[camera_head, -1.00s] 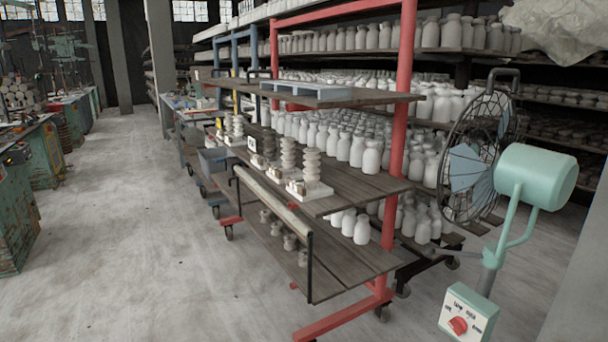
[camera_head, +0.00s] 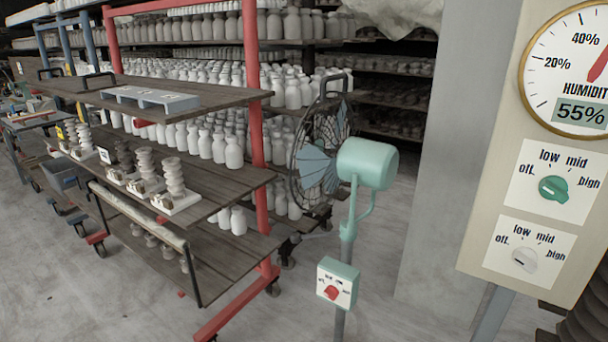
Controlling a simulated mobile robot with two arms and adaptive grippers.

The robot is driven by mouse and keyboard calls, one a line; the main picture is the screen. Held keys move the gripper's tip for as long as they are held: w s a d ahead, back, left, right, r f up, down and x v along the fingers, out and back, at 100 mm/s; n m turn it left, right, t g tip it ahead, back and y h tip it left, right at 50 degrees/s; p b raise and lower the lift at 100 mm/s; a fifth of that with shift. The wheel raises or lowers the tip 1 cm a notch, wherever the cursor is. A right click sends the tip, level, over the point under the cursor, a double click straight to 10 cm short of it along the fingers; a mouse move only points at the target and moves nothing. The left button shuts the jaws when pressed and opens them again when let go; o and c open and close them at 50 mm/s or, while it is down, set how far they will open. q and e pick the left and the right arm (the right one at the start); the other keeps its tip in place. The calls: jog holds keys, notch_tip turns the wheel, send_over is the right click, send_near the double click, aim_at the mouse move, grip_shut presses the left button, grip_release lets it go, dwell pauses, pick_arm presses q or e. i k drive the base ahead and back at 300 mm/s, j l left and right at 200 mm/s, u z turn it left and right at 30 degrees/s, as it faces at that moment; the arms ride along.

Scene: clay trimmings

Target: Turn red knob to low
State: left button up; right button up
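The red knob (camera_head: 332,292) is on the white front of a small control box (camera_head: 350,291) on the pole of a teal fan (camera_head: 366,162). The box stands low in the middle of the head view. Small dark labels surround the knob, but they are too small to read, so I cannot tell its setting. Neither of my grippers is in view.
A panel (camera_head: 482,258) at right carries a humidity gauge (camera_head: 583,66), a green knob (camera_head: 553,188) and a white knob (camera_head: 524,259). A shelf cart (camera_head: 175,222) with bottles and stacked pieces stands left of the fan. Bare floor (camera_head: 395,320) lies between fan and panel.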

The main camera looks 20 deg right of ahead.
aim_at(332, 291)
jog(key=i+z, duration=0.1)
jog(key=z, duration=0.3)
jog(key=j+z, duration=0.15)
jog(key=z, duration=0.25)
jog(key=i+j+z, duration=0.15)
jog(key=z, duration=0.3)
jog(key=j+z, duration=0.15)
jog(key=z, duration=0.25)
jog(key=i+j+z, duration=0.1)
jog(key=j+z, duration=0.25)
jog(key=j, duration=0.8)
jog(key=j+z, duration=0.4)
jog(key=j, duration=0.75)
jog(key=k+j, duration=0.1)
jog(key=j, duration=0.45)
